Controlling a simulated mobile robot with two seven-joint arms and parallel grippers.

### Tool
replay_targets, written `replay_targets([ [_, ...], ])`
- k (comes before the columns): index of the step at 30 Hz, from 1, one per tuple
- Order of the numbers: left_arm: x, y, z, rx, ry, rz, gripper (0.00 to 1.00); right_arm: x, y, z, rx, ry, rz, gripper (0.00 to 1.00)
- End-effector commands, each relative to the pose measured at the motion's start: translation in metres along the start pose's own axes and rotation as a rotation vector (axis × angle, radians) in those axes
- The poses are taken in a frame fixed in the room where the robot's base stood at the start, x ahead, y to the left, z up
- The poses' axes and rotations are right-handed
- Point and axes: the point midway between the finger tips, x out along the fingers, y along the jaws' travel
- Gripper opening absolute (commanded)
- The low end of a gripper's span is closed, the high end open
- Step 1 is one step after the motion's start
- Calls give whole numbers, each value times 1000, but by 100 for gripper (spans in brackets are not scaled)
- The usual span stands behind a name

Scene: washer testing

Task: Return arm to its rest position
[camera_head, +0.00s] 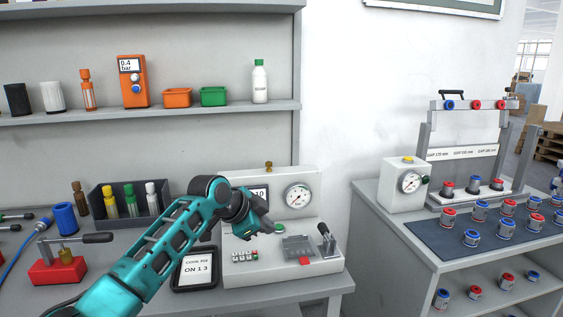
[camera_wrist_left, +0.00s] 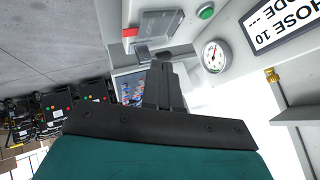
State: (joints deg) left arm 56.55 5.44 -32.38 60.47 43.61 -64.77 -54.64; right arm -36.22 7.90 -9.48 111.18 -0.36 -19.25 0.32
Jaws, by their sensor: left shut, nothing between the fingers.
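My left arm comes in from the lower left in the head view, teal and dark. Its gripper (camera_head: 266,221) is shut and empty, above the white testing station (camera_head: 240,267) on the bench. In the left wrist view the shut gripper (camera_wrist_left: 163,65) points toward the station's side, with the round gauge (camera_wrist_left: 214,56) and the green button (camera_wrist_left: 206,12) close by. The gauge also shows in the head view (camera_head: 298,196). Whether the fingers touch the station cannot be told. My right gripper is not in view.
A black tablet (camera_head: 194,284) reading "CODE PIZ ON 1 3" lies left of the station. A dark bin with bottles (camera_head: 105,212) and a red clamp (camera_head: 57,269) stand further left. A shelf (camera_head: 200,108) runs above. A second bench (camera_head: 395,216) with several capped cylinders stands right, past a gap.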

Motion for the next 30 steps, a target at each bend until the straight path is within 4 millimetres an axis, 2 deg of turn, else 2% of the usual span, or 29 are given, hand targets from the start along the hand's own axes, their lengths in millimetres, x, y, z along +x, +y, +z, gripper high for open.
replay_targets([
  [1,11,16,12,-39,4,-2,0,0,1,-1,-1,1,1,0],
  [3,23,34,27,-96,10,-16,0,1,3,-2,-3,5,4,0],
  [9,49,102,79,-298,28,-73,0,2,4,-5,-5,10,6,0],
  [15,53,174,132,-508,37,-155,0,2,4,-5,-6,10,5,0],
  [20,38,230,173,-660,34,-228,0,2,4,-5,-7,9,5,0],
  [23,22,265,196,-744,32,-278,0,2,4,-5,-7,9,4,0],
  [27,-10,310,225,-845,25,-348,0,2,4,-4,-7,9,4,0],
  [30,-34,336,240,-899,22,-393,0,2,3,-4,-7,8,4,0],
])
